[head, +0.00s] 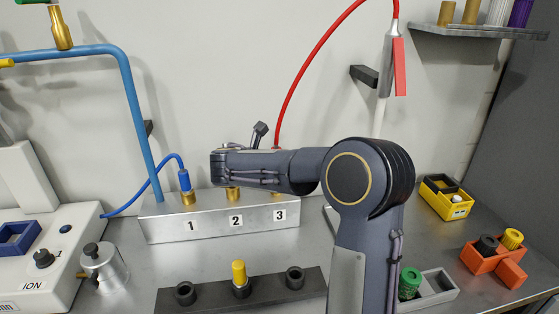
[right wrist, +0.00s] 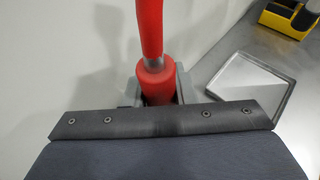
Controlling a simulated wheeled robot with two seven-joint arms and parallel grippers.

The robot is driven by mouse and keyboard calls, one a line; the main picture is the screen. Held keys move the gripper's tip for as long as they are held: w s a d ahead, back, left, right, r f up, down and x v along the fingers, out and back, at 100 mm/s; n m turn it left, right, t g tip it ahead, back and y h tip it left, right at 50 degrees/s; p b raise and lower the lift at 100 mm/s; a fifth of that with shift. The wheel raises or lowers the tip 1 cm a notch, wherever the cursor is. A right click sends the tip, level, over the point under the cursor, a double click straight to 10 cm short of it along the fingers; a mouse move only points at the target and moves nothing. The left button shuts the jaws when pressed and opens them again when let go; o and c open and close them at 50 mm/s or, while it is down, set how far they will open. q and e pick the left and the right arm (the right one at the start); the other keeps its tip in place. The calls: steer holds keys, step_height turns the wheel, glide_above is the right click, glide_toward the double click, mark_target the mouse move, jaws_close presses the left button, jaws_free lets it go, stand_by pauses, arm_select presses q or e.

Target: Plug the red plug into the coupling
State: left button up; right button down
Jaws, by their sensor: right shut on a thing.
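The red plug (right wrist: 155,80) is in my right gripper (right wrist: 158,92) in the right wrist view, on the end of a red hose (right wrist: 151,25). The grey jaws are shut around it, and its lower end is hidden. In the head view the red hose (head: 305,70) drops behind my right arm, which hides the plug and most of the gripper. The metal block (head: 210,230) carries brass couplings marked 1, 2 and 3. A blue plug (head: 184,181) stands on coupling 1. Coupling 2 (head: 233,194) and coupling 3 (head: 279,193) are partly covered by my arm. My left gripper is out of view.
A dark rack (head: 215,296) with a yellow-topped piece stands in front of the block. A blue pipe (head: 138,120) rises at the left. A yellow box (head: 446,198) and an orange box (head: 491,262) stand at the right. A wall shelf (head: 480,31) is above.

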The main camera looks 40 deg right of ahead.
steer(key=shift+f+b, duration=1.25)
steer(key=shift+f, duration=0.9)
steer(key=c, duration=1.1)
jaws_free()
steer(key=v, duration=0.8)
steer(key=shift+d+f, duration=0.1)
